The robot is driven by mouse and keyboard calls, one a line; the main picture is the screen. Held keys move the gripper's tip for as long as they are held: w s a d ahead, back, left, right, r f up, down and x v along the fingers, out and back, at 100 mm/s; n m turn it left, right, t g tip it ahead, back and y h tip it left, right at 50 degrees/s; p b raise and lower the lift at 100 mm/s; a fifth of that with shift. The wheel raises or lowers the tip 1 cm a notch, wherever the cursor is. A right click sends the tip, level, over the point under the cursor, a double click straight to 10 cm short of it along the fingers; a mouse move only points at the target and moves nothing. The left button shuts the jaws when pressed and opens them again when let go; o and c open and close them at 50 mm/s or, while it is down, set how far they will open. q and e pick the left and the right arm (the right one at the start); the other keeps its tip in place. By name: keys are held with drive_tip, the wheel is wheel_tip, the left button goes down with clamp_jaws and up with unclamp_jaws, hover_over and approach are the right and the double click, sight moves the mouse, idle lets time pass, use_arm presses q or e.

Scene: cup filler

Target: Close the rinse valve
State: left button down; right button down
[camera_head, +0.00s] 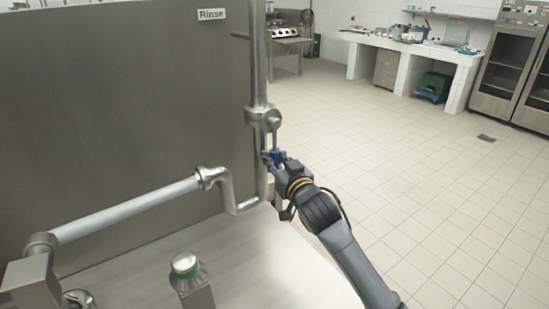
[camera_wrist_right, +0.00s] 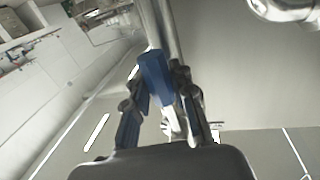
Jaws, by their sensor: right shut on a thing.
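The rinse valve (camera_head: 258,116) is a metal fitting on the vertical pipe below the "Rinse" label (camera_head: 211,14). Its lever (camera_head: 276,130) hangs down from a round hub and ends in a blue handle. My right gripper (camera_head: 272,157) is shut on this handle beside the pipe, and its fingers hide part of it. In the right wrist view the blue handle (camera_wrist_right: 155,76) stands between the two fingers (camera_wrist_right: 158,98), with the metal pipe behind it. My left gripper is not in view.
A bent pipe (camera_head: 228,190) leads left to a pale horizontal tube (camera_head: 128,209) above the metal worktop (camera_head: 262,258). A post with a green-ringed button (camera_head: 185,263) stands in front. A grey panel (camera_head: 130,100) rises behind. Tiled floor (camera_head: 430,180) lies open to the right.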

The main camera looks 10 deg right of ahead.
drive_tip(key=shift+w+d+f, duration=0.1)
drive_tip(key=shift+w, duration=0.05)
drive_tip(key=shift+d+n, duration=0.15)
drive_tip(key=shift+n, duration=0.25)
drive_tip(key=w+d+r+n+y+p, duration=0.1)
drive_tip(key=d+r+n, duration=0.3)
drive_tip(key=n, duration=0.5)
drive_tip(key=w+d+r+n+t+y+p, duration=0.1)
drive_tip(key=w+d+r+n+y+p, duration=0.1)
drive_tip(key=n, duration=0.8)
drive_tip(key=shift+w+d+r+n+y+p, duration=0.3)
drive_tip(key=shift+d+r+y+p, duration=0.3)
drive_tip(key=shift+d+r+p, duration=0.95)
drive_tip(key=shift+a+r, duration=0.25)
drive_tip(key=shift+a, duration=0.1)
